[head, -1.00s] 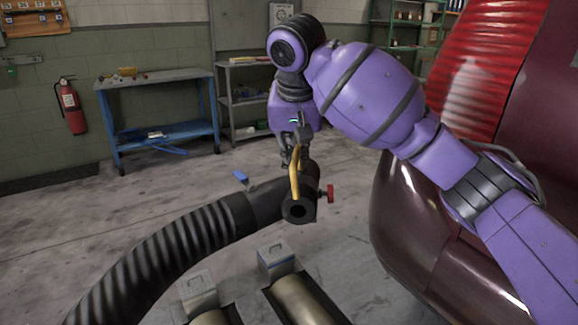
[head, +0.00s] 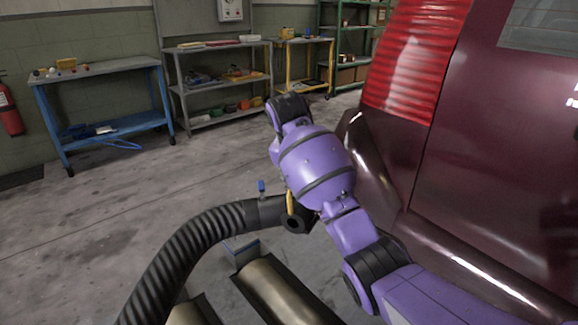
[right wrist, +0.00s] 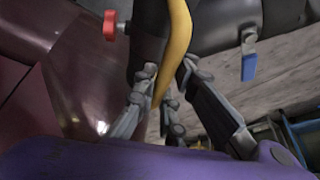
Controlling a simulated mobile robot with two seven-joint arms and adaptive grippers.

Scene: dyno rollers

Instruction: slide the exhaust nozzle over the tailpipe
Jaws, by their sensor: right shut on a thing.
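The exhaust nozzle (head: 294,222) is a black open-ended tube on the end of a black ribbed hose (head: 185,247). It has a yellow handle (head: 290,202) and a blue lever (head: 262,187). In the right wrist view its yellow handle (right wrist: 178,45), red knob (right wrist: 110,25) and blue lever (right wrist: 249,62) show close up. My right gripper (right wrist: 163,88) is shut on the yellow handle and holds the nozzle off the floor. In the head view my purple right arm hides this gripper. The tailpipe cannot be made out in any view. My left gripper is out of view.
The maroon car (head: 480,150) with a red ribbed tail light (head: 415,60) fills the right side, close to my arm. Metal rollers (head: 280,290) lie at the bottom. A blue workbench (head: 110,125) and grey shelves (head: 215,75) stand behind. The floor at left is clear.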

